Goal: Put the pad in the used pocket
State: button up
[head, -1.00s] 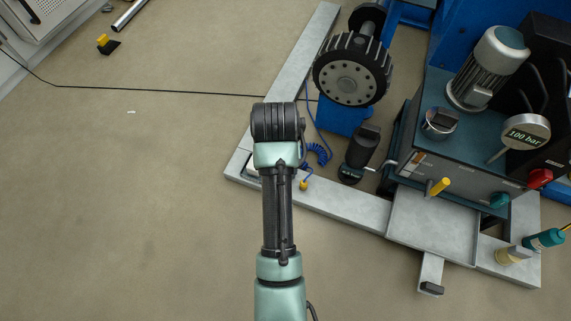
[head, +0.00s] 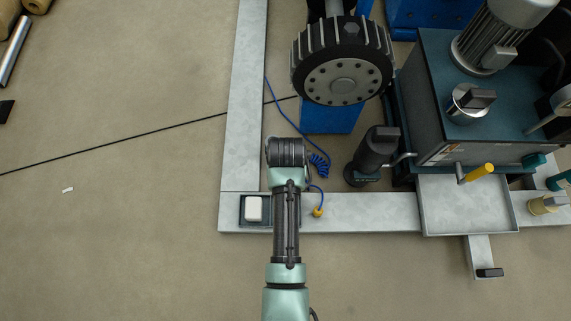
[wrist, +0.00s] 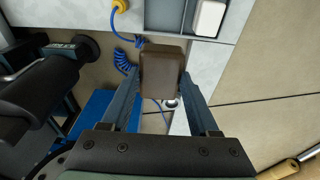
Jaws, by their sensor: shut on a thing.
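My gripper (wrist: 161,88) is shut on a brown, block-shaped pad (wrist: 161,70), held between its two fingers. In the head view my arm hides the gripper and this pad. A dark tray (head: 243,221) is set in the corner of the pale grey frame. A white pad (head: 254,208) lies in its left part; my arm covers the right part. In the wrist view the white pad (wrist: 209,18) lies at the top right, and beside it is a dark, empty-looking pocket (wrist: 165,14), beyond the held pad. I cannot read any label on the pockets.
A yellow-ended blue coiled hose (head: 318,166) lies right of my arm. A black cordless tool (head: 374,155) stands right of it. A large toothed wheel (head: 342,70) is behind, and the hydraulic unit (head: 440,100) is at right. The floor at left is mostly open.

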jog(key=s+f+b, duration=0.1)
jog(key=f+b, duration=0.1)
jog(key=f, duration=0.3)
jog(key=s+f+b, duration=0.1)
jog(key=f+b, duration=0.2)
jog(key=f, duration=0.3)
jog(key=s+f+b, duration=0.2)
jog(key=f, duration=0.3)
jog(key=shift+f+b, duration=0.2)
jog(key=shift+b, duration=0.2)
notch_tip(320, 180, down, 4)
jog(key=b, duration=0.3)
jog(key=shift+r, duration=0.2)
jog(key=o, duration=1.1)
jog(key=shift+f, duration=0.2)
jog(key=shift+c, duration=0.2)
